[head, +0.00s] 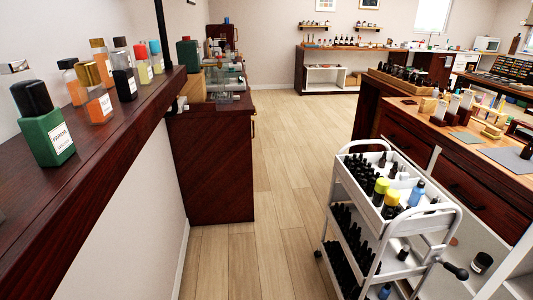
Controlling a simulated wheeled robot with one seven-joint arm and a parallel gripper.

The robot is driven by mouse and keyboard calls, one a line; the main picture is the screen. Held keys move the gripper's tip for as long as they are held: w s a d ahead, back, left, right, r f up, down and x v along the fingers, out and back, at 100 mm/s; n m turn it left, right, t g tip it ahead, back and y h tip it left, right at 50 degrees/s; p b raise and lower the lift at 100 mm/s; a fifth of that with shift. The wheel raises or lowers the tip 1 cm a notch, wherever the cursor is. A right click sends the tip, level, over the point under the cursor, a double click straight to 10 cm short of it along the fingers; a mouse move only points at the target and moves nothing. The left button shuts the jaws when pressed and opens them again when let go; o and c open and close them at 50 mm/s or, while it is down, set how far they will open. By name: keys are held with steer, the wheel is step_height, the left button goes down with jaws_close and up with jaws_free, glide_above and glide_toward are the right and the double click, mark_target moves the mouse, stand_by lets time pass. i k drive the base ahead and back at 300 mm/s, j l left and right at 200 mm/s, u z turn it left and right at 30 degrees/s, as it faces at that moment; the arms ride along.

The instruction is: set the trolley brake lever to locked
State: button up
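The white trolley (345,181) stands at the lower right, beside the dark wooden counter. Its top tray and the shelves below hold dark bottles. A short lever with a black grip (455,270) sticks out to the right from the trolley's near right side, below the white push handle. It looks like the brake lever, but I see no locked or unlocked marking, so I cannot tell its setting. The trolley's lowest near part is cut off by the picture's bottom edge. My gripper is not in view.
A dark shelf (95,150) with bottles runs along the left. A dark cabinet (212,165) stands beyond it. The wood floor (270,220) between cabinet and trolley is clear. The counter (468,180) with drawers closes off the trolley's right.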

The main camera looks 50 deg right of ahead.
mark_target(461, 274)
steer(key=z, duration=1.75)
